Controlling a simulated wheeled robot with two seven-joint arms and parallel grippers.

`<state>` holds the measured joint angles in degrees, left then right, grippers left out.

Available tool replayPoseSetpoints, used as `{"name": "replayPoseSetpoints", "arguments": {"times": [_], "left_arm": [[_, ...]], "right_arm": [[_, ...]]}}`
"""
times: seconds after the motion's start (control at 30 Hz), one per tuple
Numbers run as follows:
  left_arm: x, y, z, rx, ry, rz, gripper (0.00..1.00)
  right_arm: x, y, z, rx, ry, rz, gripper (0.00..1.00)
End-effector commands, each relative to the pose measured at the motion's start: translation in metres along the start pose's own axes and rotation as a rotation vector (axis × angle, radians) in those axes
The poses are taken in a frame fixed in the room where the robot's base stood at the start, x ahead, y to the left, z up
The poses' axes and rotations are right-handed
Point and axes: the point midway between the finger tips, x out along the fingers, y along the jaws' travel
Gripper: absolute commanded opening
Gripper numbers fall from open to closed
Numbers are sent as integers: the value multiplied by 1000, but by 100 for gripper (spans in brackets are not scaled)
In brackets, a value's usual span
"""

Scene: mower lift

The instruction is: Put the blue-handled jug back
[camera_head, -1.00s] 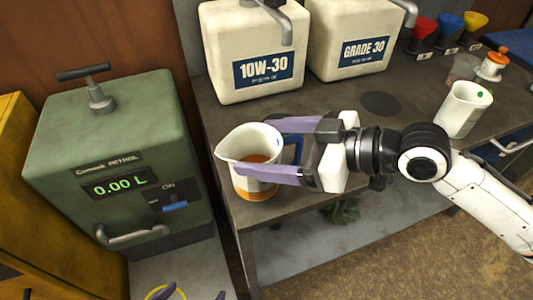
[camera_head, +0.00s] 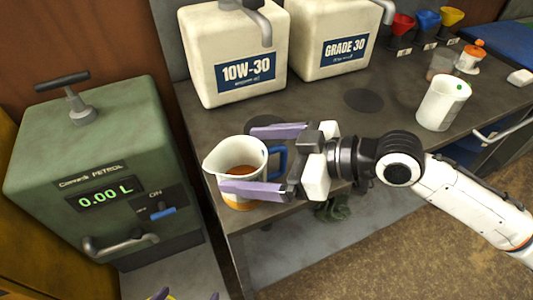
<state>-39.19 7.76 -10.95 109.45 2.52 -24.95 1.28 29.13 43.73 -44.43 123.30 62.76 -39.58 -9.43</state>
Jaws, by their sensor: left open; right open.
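The blue-handled jug (camera_head: 234,158) is white with an orange lower band and brownish liquid inside. It stands upright near the bench's front left corner, spout to the left and blue handle (camera_head: 278,162) to the right. My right gripper (camera_head: 238,160) is open, coming from the right. One purple finger is behind the jug and one crosses in front of it. I cannot tell whether either finger touches it. My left gripper (camera_head: 188,296) is open at the bottom edge, mostly cut off, away from the jug.
Oil containers marked 10W-30 (camera_head: 235,40) and GRADE 30 (camera_head: 330,40) stand behind on the bench (camera_head: 335,115). A dark round spot (camera_head: 365,100) is bare. A white jug (camera_head: 440,105) stands right. The green petrol unit (camera_head: 95,150) is left, reading 0.00 L.

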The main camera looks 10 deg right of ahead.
Motion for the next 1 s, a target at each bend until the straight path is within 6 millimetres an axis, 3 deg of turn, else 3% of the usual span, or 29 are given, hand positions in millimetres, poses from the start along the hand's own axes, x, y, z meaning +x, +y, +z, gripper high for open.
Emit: {"name": "replayPoseSetpoints", "arguments": {"times": [0.17, 0.6, 0.8, 1.0], "left_arm": [[2, 0, 4, -1, -4, 0, 94], [11, -1, 15, -1, -6, 0, 94], [13, -1, 17, -1, -7, 0, 94], [13, -2, 17, -1, -7, 0, 94]], "right_arm": [[-21, 1, 1, -2, -1, 3, 95], [-100, 1, 2, 0, -4, 3, 95], [-116, 0, 0, 0, -1, 1, 95], [-121, 0, -1, -1, 1, 0, 95]]}}
